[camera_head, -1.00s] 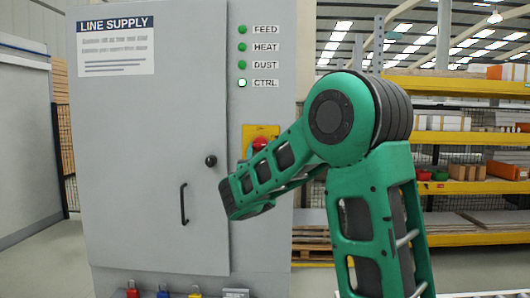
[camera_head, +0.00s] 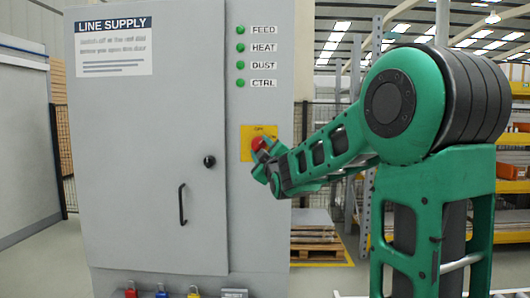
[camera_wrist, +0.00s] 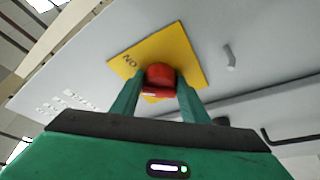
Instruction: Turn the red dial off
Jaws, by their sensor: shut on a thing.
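The red dial (camera_head: 258,143) sits on a yellow plate (camera_head: 247,131) on the right front of a grey cabinet (camera_head: 150,200). The plate has lettering above the dial, seemingly OFF. In the wrist view the red dial (camera_wrist: 159,74) stands between the two green fingers of my gripper (camera_wrist: 160,88), which is shut on it. The yellow plate (camera_wrist: 190,52) looks tilted there, with ON readable at its left corner. In the head view my gripper (camera_head: 266,160) reaches the dial from the lower right and hides part of it.
The cabinet door has a black handle (camera_head: 182,204) and a round knob (camera_head: 209,161). Coloured padlocks (camera_head: 162,291) line the bottom. Shelving and a pallet (camera_head: 316,243) stand behind at right.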

